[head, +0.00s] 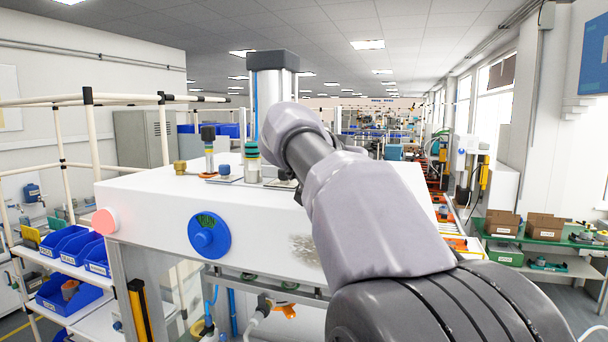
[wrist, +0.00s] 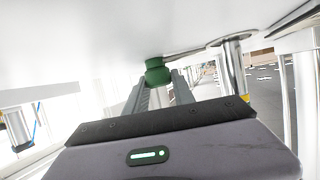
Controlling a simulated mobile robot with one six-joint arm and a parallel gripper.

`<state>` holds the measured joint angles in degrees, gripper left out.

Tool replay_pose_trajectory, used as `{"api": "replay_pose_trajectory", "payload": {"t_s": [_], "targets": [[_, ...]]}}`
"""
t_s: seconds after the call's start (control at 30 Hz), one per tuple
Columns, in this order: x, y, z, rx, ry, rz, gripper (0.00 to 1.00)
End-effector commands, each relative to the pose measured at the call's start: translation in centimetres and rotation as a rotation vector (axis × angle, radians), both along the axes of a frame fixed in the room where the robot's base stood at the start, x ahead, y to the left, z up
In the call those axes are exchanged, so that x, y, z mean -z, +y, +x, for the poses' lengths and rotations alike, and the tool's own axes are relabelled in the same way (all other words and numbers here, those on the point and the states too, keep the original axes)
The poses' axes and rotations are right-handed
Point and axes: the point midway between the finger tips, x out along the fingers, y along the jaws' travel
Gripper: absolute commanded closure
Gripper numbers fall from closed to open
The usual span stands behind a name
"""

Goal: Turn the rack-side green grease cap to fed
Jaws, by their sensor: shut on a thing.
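A green grease cap (wrist: 157,72) hangs below the underside of a white housing in the wrist view. My gripper (wrist: 158,86) reaches up to it from below, with one grey finger on each side, and is shut on it. The cap's lower part sits between the fingertips. I see no mark that tells its turn position. In the head view my arm hides the gripper behind the white press body (head: 160,208). Small green rounded parts (head: 249,276) show under the press body there; I cannot tell which is the held one.
In the wrist view a shiny metal column (wrist: 236,68) stands close to the right of the gripper. The white underside is close above. In the head view a blue round dial (head: 208,236) is on the press front, and a rack with blue bins (head: 70,246) stands left.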

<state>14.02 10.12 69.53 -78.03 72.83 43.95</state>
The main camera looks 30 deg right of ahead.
Motion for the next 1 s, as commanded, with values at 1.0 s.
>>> {"api": "replay_pose_trajectory", "payload": {"t_s": [1.0], "targets": [[0.34,0.0,-0.02,0.354,0.007,0.008,1.0]]}}
